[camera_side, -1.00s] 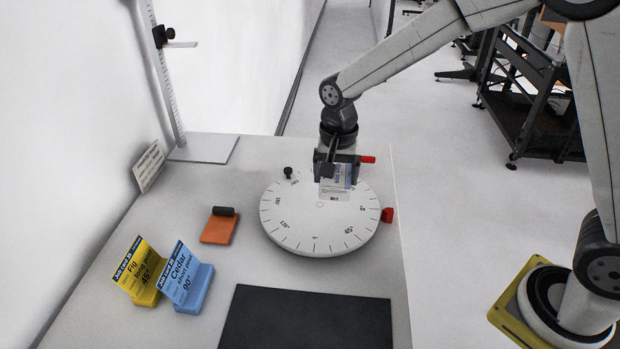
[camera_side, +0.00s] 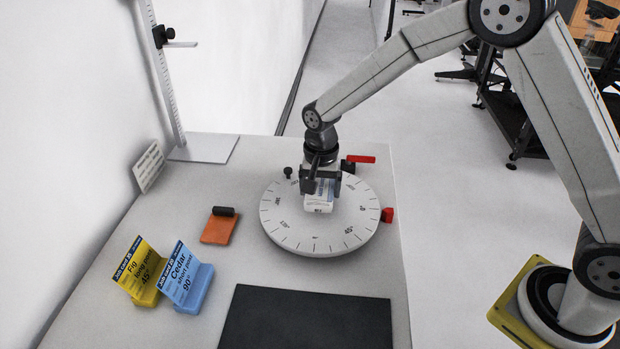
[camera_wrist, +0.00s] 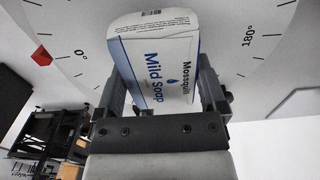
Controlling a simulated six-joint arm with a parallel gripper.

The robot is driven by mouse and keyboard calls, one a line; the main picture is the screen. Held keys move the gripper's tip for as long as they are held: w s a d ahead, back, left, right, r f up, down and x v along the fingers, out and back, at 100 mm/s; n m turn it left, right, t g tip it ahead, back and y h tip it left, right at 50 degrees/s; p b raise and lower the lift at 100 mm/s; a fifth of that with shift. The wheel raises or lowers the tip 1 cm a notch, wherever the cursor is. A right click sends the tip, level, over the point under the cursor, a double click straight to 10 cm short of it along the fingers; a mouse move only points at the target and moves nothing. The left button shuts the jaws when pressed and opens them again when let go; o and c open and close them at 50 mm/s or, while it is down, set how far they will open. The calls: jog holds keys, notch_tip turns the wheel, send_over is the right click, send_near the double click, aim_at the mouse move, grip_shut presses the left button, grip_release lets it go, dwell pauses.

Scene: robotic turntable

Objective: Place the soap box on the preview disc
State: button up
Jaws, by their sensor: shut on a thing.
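The soap box (camera_side: 319,197) is white with blue lettering. In the wrist view the soap box (camera_wrist: 157,60) reads "Mild Soap" and sits between the two fingers. My gripper (camera_side: 321,182) is shut on it; it also shows in the wrist view (camera_wrist: 168,95). The preview disc (camera_side: 290,233) is a round white turntable with degree marks, and the box is over its middle. I cannot tell whether the box touches the disc. In the wrist view the disc (camera_wrist: 245,62) shows behind the box, with 0° and 180° marks.
A red pointer (camera_side: 387,215) sits at the disc's right edge. A red lever (camera_side: 361,160) is behind it. A black mat (camera_side: 305,320) lies in front.

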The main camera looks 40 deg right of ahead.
aim_at(321, 187)
jog(key=shift+f, duration=0.9)
jog(key=shift+f, duration=0.1)
jog(key=o, duration=1)
notch_tip(321, 187, up, 12)
jog(key=shift+r, duration=0.1)
